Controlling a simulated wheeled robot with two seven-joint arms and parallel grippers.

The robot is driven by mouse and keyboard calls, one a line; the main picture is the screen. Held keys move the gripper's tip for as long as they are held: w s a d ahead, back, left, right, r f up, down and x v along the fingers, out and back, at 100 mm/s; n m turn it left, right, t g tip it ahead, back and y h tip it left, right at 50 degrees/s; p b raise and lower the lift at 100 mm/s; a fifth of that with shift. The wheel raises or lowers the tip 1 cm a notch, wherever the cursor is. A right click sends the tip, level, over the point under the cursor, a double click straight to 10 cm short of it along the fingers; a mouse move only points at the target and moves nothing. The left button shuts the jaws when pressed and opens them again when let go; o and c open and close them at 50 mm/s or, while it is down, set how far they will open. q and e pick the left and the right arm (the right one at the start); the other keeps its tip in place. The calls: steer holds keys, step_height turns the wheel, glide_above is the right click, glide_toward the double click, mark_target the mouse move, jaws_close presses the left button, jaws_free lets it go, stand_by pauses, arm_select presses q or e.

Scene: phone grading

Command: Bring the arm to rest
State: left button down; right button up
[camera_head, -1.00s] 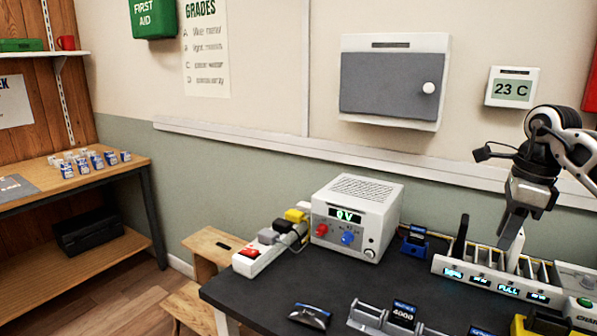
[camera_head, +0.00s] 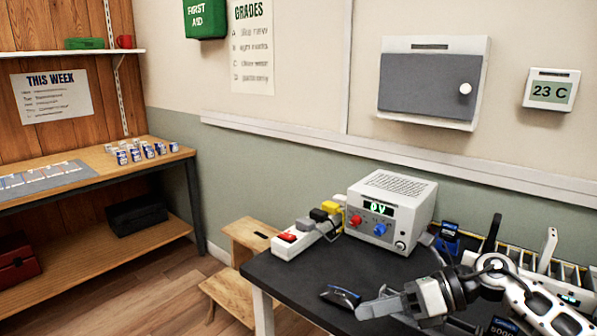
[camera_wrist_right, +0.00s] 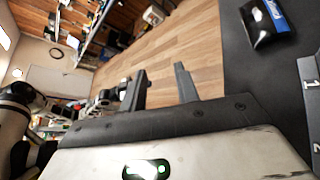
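My right gripper (camera_head: 370,308) comes in from the right in the head view, low over the front of the dark table (camera_head: 290,278), pointing left. In the right wrist view its two fingers (camera_wrist_right: 160,88) stand apart with nothing between them, so it is open and empty. Wood floor shows beyond the fingertips. A white phone (camera_head: 547,250) stands upright in the charging rack (camera_head: 520,258), behind my right arm and apart from the gripper. My arm hides much of the rack.
A grey power supply (camera_head: 392,210) and a power strip (camera_head: 306,238) stand at the table's back left. A wooden stool (camera_head: 250,245) stands left of the table.

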steer(key=s+a+m+t+y, duration=0.3)
steer(key=a+m+t+y, duration=0.25)
steer(key=m, duration=0.35)
steer(key=s+d+f+m+t+h, duration=0.1)
steer(key=s+d+f+m+h, duration=0.2)
steer(key=m, duration=1.4)
steer(key=s+d+f+m+t+h, duration=0.2)
steer(key=s+d+f+m+h, duration=0.1)
steer(key=s+f+m+h, duration=0.9)
step_height(320, 180, down, 4)
steer(key=m, duration=0.4)
steer(key=shift+s+d+m, duration=0.15)
steer(key=shift+s+m, duration=0.1)
steer(key=shift+m, duration=0.15)
steer(key=shift+f+t+h, duration=0.1)
steer(key=shift+t+h, duration=0.15)
